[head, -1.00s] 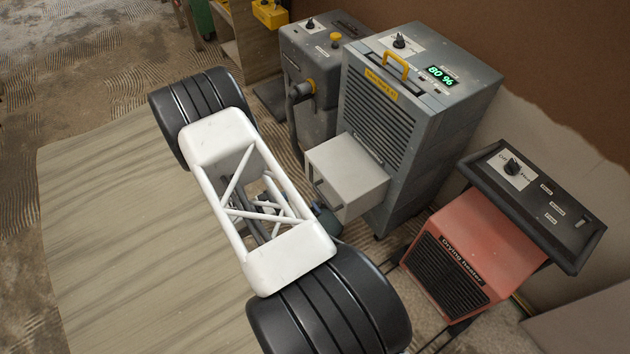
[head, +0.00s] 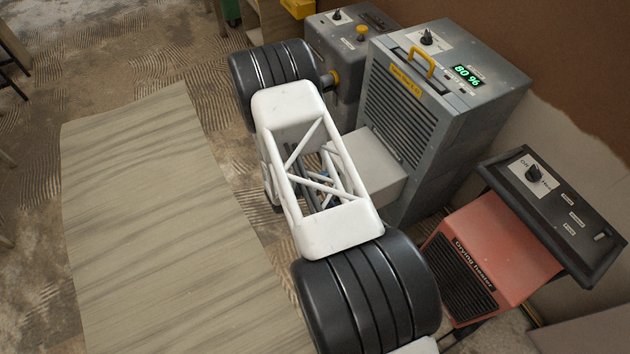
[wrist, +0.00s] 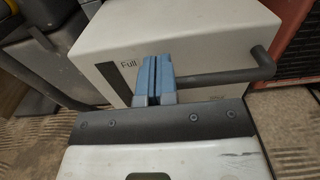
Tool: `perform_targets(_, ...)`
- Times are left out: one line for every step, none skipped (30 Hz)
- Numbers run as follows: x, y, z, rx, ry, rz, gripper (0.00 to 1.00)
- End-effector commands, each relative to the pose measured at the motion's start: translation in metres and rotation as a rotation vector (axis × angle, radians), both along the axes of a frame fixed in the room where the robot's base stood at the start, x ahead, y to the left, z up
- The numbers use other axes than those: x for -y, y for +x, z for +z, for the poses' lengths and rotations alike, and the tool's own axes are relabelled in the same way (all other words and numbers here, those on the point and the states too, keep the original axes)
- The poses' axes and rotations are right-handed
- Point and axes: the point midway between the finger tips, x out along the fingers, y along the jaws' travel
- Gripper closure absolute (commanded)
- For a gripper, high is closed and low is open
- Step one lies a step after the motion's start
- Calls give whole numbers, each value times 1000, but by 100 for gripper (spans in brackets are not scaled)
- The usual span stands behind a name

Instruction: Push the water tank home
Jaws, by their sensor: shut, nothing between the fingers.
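The water tank (head: 376,168) is a pale grey box that sticks out from the lower front of the grey dehumidifier (head: 455,95). My arm covers its front in the head view. In the wrist view the tank (wrist: 205,40) fills the upper middle, with a dark window strip, the word "Full" and a dark bar handle (wrist: 225,76) on its front. My gripper (wrist: 158,66) is shut and empty, with blue fingers in front of the tank's face, left of the handle's free end. I cannot tell whether the fingertips touch the face.
A red drying heater (head: 490,245) with a dark control panel (head: 560,215) stands close on the right. Another grey machine (head: 345,50) stands behind on the left.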

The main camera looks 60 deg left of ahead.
Motion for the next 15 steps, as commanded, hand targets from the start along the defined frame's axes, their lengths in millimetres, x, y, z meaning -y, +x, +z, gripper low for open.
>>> perform_targets(1, 8, 0, 0, 0, -2, 100)
perform_targets(1, 11, 0, 0, 0, -2, 100)
perform_targets(0, 16, 0, 0, 0, -2, 100)
perform_targets(1, 19, -1, 0, -1, -1, 100)
perform_targets(1, 23, -1, -1, -1, -1, 100)
perform_targets(1, 26, -1, -1, -1, -1, 100)
perform_targets(1, 29, -1, -1, -1, -1, 100)
perform_targets(1, 31, -1, -1, -1, -1, 100)
perform_targets(1, 33, -1, -1, -1, -1, 100)
perform_targets(1, 35, -1, -1, -1, -1, 100)
perform_targets(0, 36, 0, -1, 0, -1, 100)
perform_targets(0, 38, 0, -1, 0, 0, 100)
perform_targets(0, 39, 0, -1, 0, 0, 100)
perform_targets(0, 39, 0, -1, 0, 0, 100)
perform_targets(0, 40, 0, -1, 0, 0, 100)
